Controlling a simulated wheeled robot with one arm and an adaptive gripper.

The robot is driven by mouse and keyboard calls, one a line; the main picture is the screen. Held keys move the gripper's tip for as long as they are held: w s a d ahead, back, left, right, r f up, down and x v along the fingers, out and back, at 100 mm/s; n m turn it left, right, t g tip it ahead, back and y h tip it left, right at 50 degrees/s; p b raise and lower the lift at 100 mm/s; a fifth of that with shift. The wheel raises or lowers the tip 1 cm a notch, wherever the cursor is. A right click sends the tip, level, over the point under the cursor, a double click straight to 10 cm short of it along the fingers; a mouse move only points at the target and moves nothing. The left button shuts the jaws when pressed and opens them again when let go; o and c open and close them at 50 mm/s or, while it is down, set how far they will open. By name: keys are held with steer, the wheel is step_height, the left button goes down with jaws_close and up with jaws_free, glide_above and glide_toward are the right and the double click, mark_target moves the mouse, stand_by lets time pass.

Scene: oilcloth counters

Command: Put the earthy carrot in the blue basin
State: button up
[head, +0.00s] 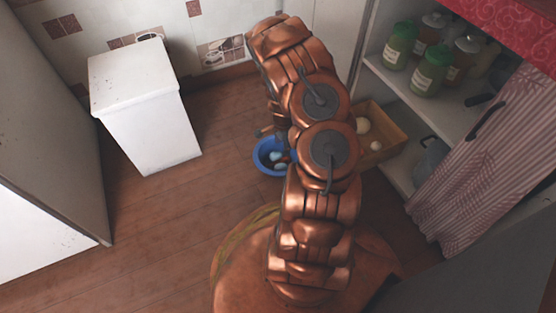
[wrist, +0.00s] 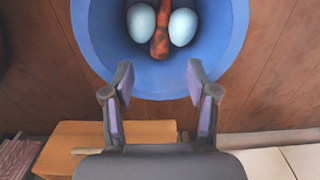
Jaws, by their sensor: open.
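The blue basin (head: 260,164) stands on the floor, partly hidden behind my arm in the head view. It fills the top of the wrist view (wrist: 95,40). An orange-brown, dark-blotched carrot (wrist: 161,38) lies inside it between two pale blue eggs (wrist: 141,22). The carrot's upper end is cut off by the picture edge. My gripper (wrist: 160,82) is open with nothing between its fingers. Its fingertips show over the basin's near side, just short of the carrot's near end. In the head view the gripper is hidden by my arm.
A wooden box (head: 390,150) with pale round things stands right of the basin, by a shelf (head: 408,88) holding green jars (head: 430,68). A white cabinet (head: 145,110) stands at the left. Bare wooden floor (head: 160,215) lies between it and my base.

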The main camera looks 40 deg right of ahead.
step_height(320, 180, up, 10)
steer(key=shift+f, duration=0.2)
stand_by(0.6)
steer(key=s+a+r+n+p, duration=0.25)
steer(key=a+r+p, duration=0.55)
steer(key=r, duration=0.8)
steer(key=s+a+r+n+p, duration=0.1)
steer(key=a+r+n+p, duration=0.35)
steer(key=r+p, duration=0.75)
steer(key=s+a+r+n+p, duration=0.25)
steer(key=a+r+p, duration=0.45)
steer(key=r, duration=1.2)
steer(key=s+a+r+n+p, duration=0.4)
steer(key=s+r+p, duration=0.2)
steer(key=r, duration=0.3)
steer(key=s+a+r+n+g+p, duration=0.1)
steer(key=s+a+r+n+p, duration=0.3)
steer(key=r+p, duration=0.3)
steer(key=s+a+r+n+p, duration=0.4)
steer(key=s+r+p, duration=0.3)
steer(key=r, duration=0.6)
steer(key=shift+s+a+g, duration=0.35)
steer(key=shift+a+g, duration=0.05)
steer(key=shift+a, duration=0.1)
